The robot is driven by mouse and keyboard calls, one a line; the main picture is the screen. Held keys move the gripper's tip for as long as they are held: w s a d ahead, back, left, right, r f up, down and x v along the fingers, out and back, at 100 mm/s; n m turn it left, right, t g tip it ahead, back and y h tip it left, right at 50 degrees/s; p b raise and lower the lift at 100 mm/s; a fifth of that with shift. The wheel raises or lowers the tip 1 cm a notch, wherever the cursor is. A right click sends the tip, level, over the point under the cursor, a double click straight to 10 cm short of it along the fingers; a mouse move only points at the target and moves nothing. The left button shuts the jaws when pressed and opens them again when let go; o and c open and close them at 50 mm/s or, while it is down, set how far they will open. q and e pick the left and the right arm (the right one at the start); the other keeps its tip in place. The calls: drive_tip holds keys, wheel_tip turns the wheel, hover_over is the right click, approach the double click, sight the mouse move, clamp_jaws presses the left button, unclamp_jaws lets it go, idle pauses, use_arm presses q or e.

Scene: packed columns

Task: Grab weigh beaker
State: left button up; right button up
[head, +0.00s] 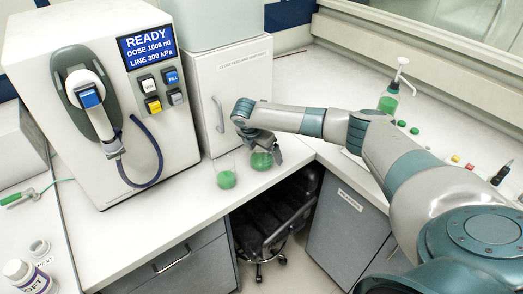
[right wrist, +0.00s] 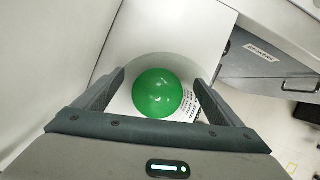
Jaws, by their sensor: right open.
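A clear beaker with green contents (head: 261,160) stands on the white counter near its inner corner. My right gripper (head: 264,146) is at this beaker, partly covering it from above. In the right wrist view the beaker's green contents (right wrist: 157,93) lie between the two open fingers of the gripper (right wrist: 160,95), with a gap on each side. Its clear glass wall is faint, so I cannot tell whether a finger touches it. My left gripper is not in view.
A white dosing machine (head: 115,110) with a hose and "READY" screen stands at left. A white cabinet (head: 232,95) is close behind the beakers. A pump bottle (head: 389,97) and small coloured items stand on the right counter. White jars (head: 18,270) are at lower left.

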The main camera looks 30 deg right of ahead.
idle(0.4)
drive_tip(key=c, duration=1.3)
drive_tip(key=shift+r, duration=0.1)
drive_tip(key=shift+w+r+b, duration=0.1)
drive_tip(key=shift+r+b, duration=0.3)
drive_tip(key=shift+b, duration=0.05)
drive_tip(key=r, duration=0.1)
drive_tip(key=r+b, duration=0.1)
drive_tip(key=r, duration=0.1)
drive_tip(key=shift+s+d+r+b, duration=0.1)
drive_tip(key=shift+s+d+b, duration=0.05)
drive_tip(key=shift+s+b, duration=0.15)
drive_tip(key=s+d+r+b, duration=0.3)
drive_tip(key=s+r, duration=0.3)
drive_tip(key=s, duration=0.4)
drive_tip(key=shift+s+d+r, duration=0.15)
drive_tip(key=shift+s+r, duration=0.15)
drive_tip(key=shift+r, duration=0.1)
